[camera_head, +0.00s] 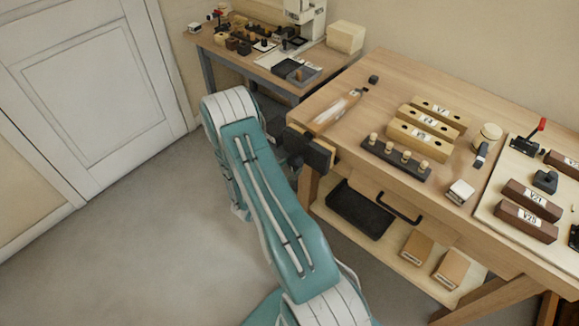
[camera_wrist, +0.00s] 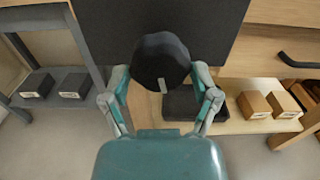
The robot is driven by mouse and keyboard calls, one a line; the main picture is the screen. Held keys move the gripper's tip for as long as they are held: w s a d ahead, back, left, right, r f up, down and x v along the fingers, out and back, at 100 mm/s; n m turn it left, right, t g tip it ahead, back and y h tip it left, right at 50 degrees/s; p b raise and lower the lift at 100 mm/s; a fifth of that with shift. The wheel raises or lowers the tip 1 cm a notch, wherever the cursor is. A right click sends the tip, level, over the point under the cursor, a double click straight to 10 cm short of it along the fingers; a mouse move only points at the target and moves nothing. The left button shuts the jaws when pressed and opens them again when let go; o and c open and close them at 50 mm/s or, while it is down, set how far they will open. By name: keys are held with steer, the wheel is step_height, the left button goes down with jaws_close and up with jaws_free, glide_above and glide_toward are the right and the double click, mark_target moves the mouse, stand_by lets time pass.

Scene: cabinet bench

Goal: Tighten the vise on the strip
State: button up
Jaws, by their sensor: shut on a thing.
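The vise (camera_head: 312,150) is on the left front end of the wooden bench, with a dark jaw block. In the wrist view its dark jaw plate (camera_wrist: 215,30) fills the top middle. In front of the plate is a round black knob (camera_wrist: 160,58) with a pale mark at its lower edge. My gripper (camera_wrist: 162,74) is shut on the knob, one finger on each side. In the head view my arm hides the gripper and the knob. I cannot make out the strip for certain in either view.
The bench top (camera_head: 385,90) holds a pale elongated object (camera_head: 338,108), wooden blocks (camera_head: 420,137) and a dark peg rack (camera_head: 396,160). Below are a black tray (camera_head: 359,209) and a dark drawer handle (camera_head: 399,208). A second table (camera_head: 320,78) stands behind. The floor at left is clear.

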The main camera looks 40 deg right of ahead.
steer(key=shift+w+m, duration=0.15)
steer(key=shift+m, duration=0.85)
steer(key=shift+m, duration=1.4)
steer(key=shift+m, duration=1.4)
steer(key=o, duration=0.9)
steer(key=shift+d, duration=0.1)
